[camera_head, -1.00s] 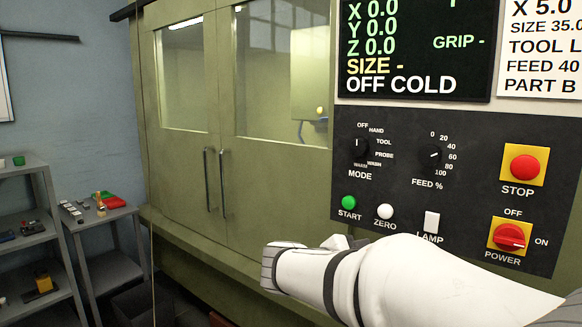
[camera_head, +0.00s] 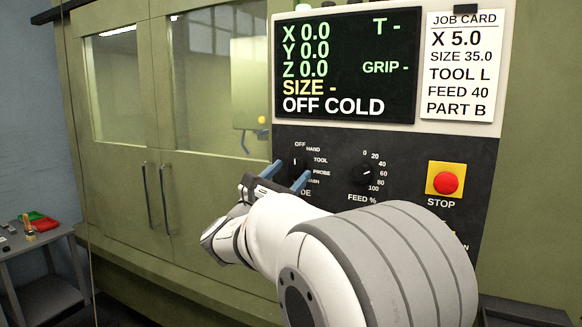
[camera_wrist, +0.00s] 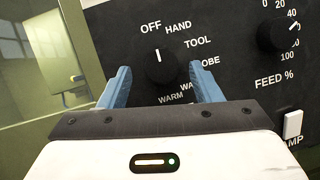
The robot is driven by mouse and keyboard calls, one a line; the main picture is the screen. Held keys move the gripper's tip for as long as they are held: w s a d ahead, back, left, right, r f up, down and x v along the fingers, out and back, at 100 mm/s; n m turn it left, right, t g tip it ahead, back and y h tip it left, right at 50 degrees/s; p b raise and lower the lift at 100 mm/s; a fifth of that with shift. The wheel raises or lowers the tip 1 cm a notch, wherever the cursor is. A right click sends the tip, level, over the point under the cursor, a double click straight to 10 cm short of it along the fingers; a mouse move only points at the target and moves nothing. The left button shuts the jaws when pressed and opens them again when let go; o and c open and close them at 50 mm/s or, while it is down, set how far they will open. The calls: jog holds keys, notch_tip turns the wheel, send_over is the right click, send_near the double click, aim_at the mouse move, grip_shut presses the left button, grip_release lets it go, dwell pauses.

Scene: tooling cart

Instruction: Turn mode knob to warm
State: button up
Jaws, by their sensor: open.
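The black mode knob (camera_wrist: 161,64) sits on the dark control panel in the wrist view, its white mark pointing up near OFF. The labels OFF, HAND, TOOL, PROBE, WASH and WARM run round its right side down to the bottom; my gripper partly covers PROBE and WASH. The knob also shows in the head view (camera_head: 296,166). My gripper (camera_wrist: 158,82) is open, its two blue fingers standing to the left and right below the knob. In the head view, my gripper (camera_head: 272,180) is in front of the panel at the knob. I cannot tell whether a finger touches it.
The feed knob (camera_head: 363,174) is right of the mode knob, and the red stop button (camera_head: 445,183) is farther right. The lamp switch (camera_wrist: 293,124) is at lower right in the wrist view. The display (camera_head: 345,66) above reads OFF COLD. Cabinet doors (camera_head: 150,130) are on the left.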

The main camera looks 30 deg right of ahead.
jog(key=shift+w+d+r, duration=0.2)
jog(key=shift+w+d, duration=0.1)
jog(key=shift+d, duration=0.2)
jog(key=c, duration=1)
